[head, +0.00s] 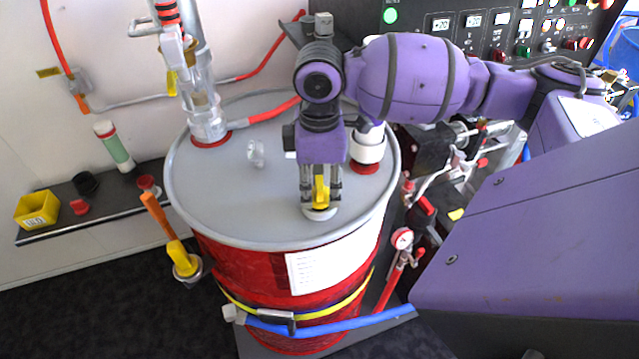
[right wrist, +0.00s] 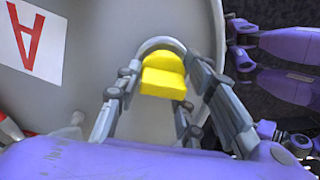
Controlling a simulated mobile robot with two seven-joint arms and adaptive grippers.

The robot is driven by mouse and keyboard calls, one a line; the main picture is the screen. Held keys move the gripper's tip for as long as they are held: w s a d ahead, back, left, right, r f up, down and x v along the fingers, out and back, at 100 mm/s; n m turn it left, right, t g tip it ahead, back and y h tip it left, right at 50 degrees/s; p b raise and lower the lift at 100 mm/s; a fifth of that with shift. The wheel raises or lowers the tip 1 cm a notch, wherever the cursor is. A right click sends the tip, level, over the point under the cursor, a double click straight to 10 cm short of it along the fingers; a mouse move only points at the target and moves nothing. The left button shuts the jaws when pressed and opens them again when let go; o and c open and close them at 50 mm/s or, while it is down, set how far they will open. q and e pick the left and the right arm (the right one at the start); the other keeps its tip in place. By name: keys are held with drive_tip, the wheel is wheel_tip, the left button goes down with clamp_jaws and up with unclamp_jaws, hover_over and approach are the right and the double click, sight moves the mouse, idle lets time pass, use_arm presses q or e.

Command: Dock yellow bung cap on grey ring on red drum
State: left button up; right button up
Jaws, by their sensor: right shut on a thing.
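The yellow bung cap (head: 321,193) is between the fingers of my right gripper (head: 321,188), which points down over the front part of the red drum's grey lid (head: 240,205). The pale grey ring (head: 320,213) shows just under the cap. In the right wrist view my right gripper (right wrist: 160,105) is shut on the yellow cap (right wrist: 163,74), and a grey ring arc (right wrist: 160,42) shows behind it. I cannot tell whether the cap touches the ring or sits square on it. The red drum (head: 240,267) stands upright. My left gripper is not in view.
A clear pump tube (head: 205,115) and a white fitting (head: 368,148) rise from the lid. A second yellow piece (head: 183,262) is at the drum's left side by an orange bar. A shelf (head: 110,198) holds a yellow bin (head: 37,210). A control panel (head: 480,35) stands behind.

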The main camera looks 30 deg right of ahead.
sight(319, 181)
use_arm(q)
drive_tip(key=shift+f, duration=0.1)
use_arm(e)
drive_tip(key=shift+f, duration=0.4)
drive_tip(key=o, duration=0.9)
drive_tip(key=shift+c, duration=0.2)
drive_tip(key=shift+r+p, duration=1.7)
drive_tip(key=shift+r, duration=1.3)
drive_tip(key=shift+r+p, duration=0.35)
drive_tip(key=shift+r, duration=1)
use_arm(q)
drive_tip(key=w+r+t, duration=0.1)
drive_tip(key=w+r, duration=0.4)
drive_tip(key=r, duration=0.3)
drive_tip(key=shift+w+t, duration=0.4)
use_arm(e)
drive_tip(key=shift+r, duration=1.15)
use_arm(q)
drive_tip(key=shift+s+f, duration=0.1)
use_arm(e)
drive_tip(key=shift+s+f, duration=0.1)
